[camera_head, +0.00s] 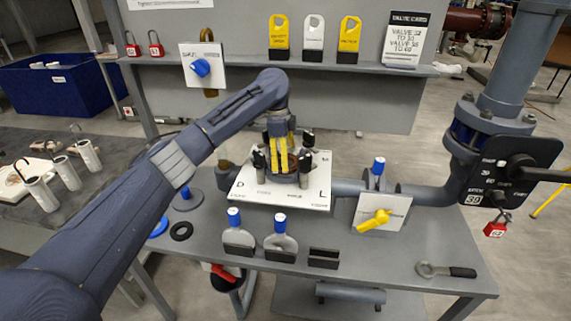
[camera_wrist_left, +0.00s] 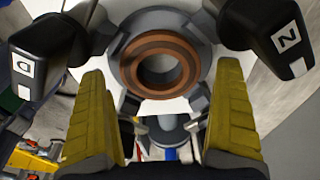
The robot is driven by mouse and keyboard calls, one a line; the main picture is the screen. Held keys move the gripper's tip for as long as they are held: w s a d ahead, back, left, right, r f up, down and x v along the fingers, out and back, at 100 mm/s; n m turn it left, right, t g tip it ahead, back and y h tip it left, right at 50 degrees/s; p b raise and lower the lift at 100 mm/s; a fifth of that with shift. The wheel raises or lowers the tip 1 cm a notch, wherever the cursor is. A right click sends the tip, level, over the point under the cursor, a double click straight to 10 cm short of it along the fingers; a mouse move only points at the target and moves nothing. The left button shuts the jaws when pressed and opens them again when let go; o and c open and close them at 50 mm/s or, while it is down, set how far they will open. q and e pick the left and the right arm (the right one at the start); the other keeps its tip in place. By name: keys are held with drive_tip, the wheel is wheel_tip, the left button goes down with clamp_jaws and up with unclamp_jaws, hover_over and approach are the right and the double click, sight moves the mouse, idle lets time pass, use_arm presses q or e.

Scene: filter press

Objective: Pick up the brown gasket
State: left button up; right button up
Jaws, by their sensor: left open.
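The brown gasket (camera_wrist_left: 158,43) is a ring seated on a round grey fitting (camera_wrist_left: 205,30) in the left wrist view, with a dark hole at its middle. My left gripper's two yellow fingers (camera_wrist_left: 160,75) stand wide apart on either side below it, with nothing between them that they grip. In the head view the left gripper (camera_head: 282,165) points down over the fitting at the white lettered plate (camera_head: 245,187). There the gripper mostly hides the gasket. My right gripper is not in view.
Black handles (camera_wrist_left: 38,62) and (camera_wrist_left: 275,38) flank the fitting closely. A yellow-handled valve (camera_head: 376,220) is to the right on the grey bench. Two blue-topped pieces (camera_head: 237,240) and (camera_head: 280,240) stand in front, with a black ring (camera_head: 181,231) to their left.

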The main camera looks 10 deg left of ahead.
use_arm(q)
drive_tip(key=shift+d+f, duration=0.1)
drive_tip(key=shift+f, duration=0.7)
drive_tip(key=shift+c, duration=0.6)
drive_tip(key=c, duration=1)
drive_tip(key=shift+r, duration=0.1)
